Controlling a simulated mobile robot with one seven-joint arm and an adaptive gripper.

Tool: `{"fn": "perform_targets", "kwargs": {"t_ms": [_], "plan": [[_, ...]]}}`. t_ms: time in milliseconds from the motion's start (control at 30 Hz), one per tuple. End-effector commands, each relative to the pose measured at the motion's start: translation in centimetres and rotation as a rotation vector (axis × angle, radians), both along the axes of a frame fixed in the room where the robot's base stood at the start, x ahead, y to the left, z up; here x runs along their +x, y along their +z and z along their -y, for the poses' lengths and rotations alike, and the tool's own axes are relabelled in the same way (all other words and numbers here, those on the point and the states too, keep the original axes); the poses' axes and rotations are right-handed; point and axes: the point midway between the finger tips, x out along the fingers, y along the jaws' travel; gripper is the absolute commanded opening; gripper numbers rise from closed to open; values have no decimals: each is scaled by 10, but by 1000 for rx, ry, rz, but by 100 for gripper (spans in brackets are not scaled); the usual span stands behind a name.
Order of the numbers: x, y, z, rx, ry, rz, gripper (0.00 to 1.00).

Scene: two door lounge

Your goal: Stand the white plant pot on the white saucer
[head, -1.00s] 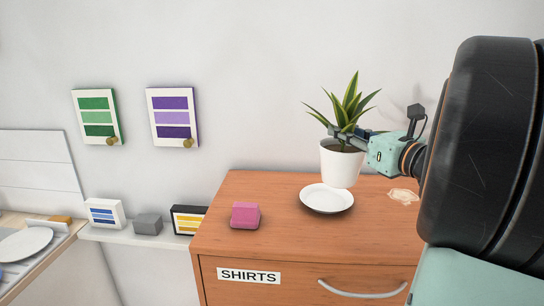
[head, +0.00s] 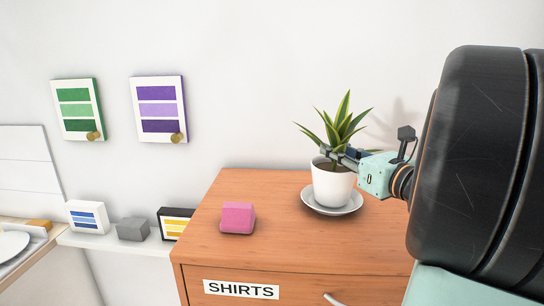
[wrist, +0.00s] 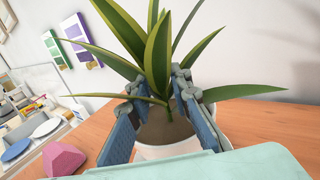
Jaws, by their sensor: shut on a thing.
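The white plant pot (head: 332,186) holds a green spiky plant and looks upright. In the head view it is over the white saucer (head: 309,208), whose rim shows all around the pot's lower part. The pot's base looks to be on or just above the saucer; I cannot tell contact for sure. My gripper (head: 331,153) is shut on the pot at its upper rim, coming from the right.
The wooden dresser top (head: 250,195) bears a pink block (head: 238,218) left of the saucer. A SHIRTS label (head: 241,289) is on its front. A low white ledge to the left holds small boxes and a grey block (head: 133,229). The wall is behind the plant.

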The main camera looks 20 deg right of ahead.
Motion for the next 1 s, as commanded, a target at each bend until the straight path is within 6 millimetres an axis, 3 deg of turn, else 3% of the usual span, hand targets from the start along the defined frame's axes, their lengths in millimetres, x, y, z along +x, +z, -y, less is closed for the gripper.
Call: {"fn": "perform_targets", "kwargs": {"t_ms": [467, 500, 633, 1000], "plan": [[-1, -6, -1, -3, 0, 7, 0], [-2, -8, -1, -2, -1, 1, 22], [-1, -8, -1, -1, -1, 1, 36], [-1, -5, -1, -1, -1, 1, 36]]}}
